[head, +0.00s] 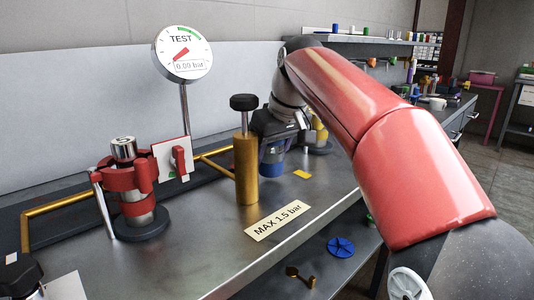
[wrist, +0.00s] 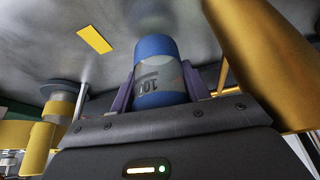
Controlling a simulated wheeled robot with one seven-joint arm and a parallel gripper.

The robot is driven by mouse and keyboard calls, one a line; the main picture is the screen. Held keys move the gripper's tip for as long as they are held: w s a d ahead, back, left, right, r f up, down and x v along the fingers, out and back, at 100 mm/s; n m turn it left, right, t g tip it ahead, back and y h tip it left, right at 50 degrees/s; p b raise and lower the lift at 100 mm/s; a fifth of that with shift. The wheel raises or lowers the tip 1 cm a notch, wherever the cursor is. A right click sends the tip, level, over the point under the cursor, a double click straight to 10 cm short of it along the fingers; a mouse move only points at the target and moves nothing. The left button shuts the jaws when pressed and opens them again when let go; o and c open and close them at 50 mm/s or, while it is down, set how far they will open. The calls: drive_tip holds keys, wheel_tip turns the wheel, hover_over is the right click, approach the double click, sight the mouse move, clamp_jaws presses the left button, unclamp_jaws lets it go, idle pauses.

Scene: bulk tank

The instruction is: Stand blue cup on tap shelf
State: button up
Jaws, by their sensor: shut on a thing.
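My gripper (head: 273,147) is low over the steel bench, just right of and behind a brass post in the head view. In the wrist view its two purple fingers (wrist: 161,86) are shut on the blue cup (wrist: 154,48), one on each side. The cup is a blue cylinder with a grey band marked with digits. In the head view only a blue lower part (head: 270,168) shows below the gripper, close to the bench top; I cannot tell whether it touches. A shelf (head: 350,38) with small coloured things on it and tap-like fittings beneath stands at the back right.
The brass post (head: 246,168) with a black knob stands close beside my gripper. A red-clamped cylinder (head: 134,185), a gauge (head: 183,53) and brass pipes (head: 60,209) are to the left. A "MAX 1.5 bar" label (head: 273,221) and yellow patch (head: 302,175) lie on the bench.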

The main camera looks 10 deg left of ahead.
drive_tip(key=shift+w+a+f, duration=0.4)
drive_tip(key=shift+w+f, duration=0.05)
drive_tip(key=shift+f, duration=0.3)
drive_tip(key=shift+c, duration=0.5)
drive_tip(key=o, duration=1)
drive_tip(key=shift+o, duration=0.2)
